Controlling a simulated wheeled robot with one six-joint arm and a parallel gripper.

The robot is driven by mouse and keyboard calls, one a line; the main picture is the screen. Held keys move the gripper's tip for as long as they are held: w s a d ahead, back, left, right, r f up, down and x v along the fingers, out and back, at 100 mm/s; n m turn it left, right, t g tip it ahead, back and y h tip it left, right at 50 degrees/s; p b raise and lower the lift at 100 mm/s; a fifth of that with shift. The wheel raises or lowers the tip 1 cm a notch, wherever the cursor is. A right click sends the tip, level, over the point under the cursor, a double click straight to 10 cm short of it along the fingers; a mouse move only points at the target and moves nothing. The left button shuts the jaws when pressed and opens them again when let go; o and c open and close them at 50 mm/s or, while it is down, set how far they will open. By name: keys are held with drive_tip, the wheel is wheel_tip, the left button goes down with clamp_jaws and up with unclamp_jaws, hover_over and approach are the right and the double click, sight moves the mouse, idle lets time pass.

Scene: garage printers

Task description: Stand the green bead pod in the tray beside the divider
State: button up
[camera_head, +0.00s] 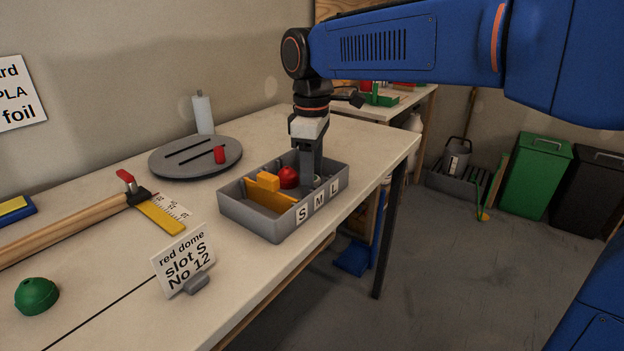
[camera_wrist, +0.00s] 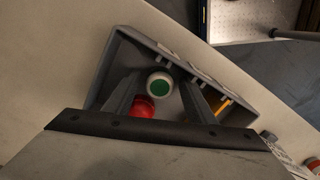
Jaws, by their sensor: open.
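A grey tray (camera_head: 253,221) labelled S, M and L stands on the bench. A yellow divider (camera_head: 268,196) crosses it near the S end. A red dome (camera_head: 289,178) lies beyond the divider. My gripper (camera_head: 311,179) reaches down into the tray's L end. In the wrist view a round white piece with a green centre (camera_wrist: 160,83), which looks like the green bead pod, sits between the open fingers and appears upright. The red dome (camera_wrist: 143,108) is close beside it, and the divider (camera_wrist: 221,104) is to the right. The pod is mostly hidden in the head view.
A green dome (camera_head: 37,296) and a sign card (camera_head: 184,262) reading "red dome slot S No 12" are at front left. A grey disc (camera_head: 180,162) carries a red cylinder (camera_head: 219,155). Bench edge is close right.

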wheel_tip(320, 180, up, 12)
idle(0.5)
drive_tip(key=s+d+f+m+t, duration=0.2)
drive_tip(key=s+d+f+m, duration=0.3)
drive_tip(key=s+d+f, duration=0.45)
drive_tip(key=s+d+f+m+t, duration=0.1)
drive_tip(key=s+d+f+m, duration=0.4)
drive_tip(key=d, duration=0.8)
drive_tip(key=s+d+f+m+t, duration=0.1)
drive_tip(key=s+d+f+m, duration=0.1)
drive_tip(key=f, duration=0.3)
drive_tip(key=s+d+f+m, duration=0.2)
drive_tip(key=s+f, duration=0.2)
drive_tip(key=f, duration=0.2)
drive_tip(key=shift+d+m+t, duration=0.25)
drive_tip(key=shift+m+t, duration=0.15)
drive_tip(key=shift+s+a+r, duration=0.1)
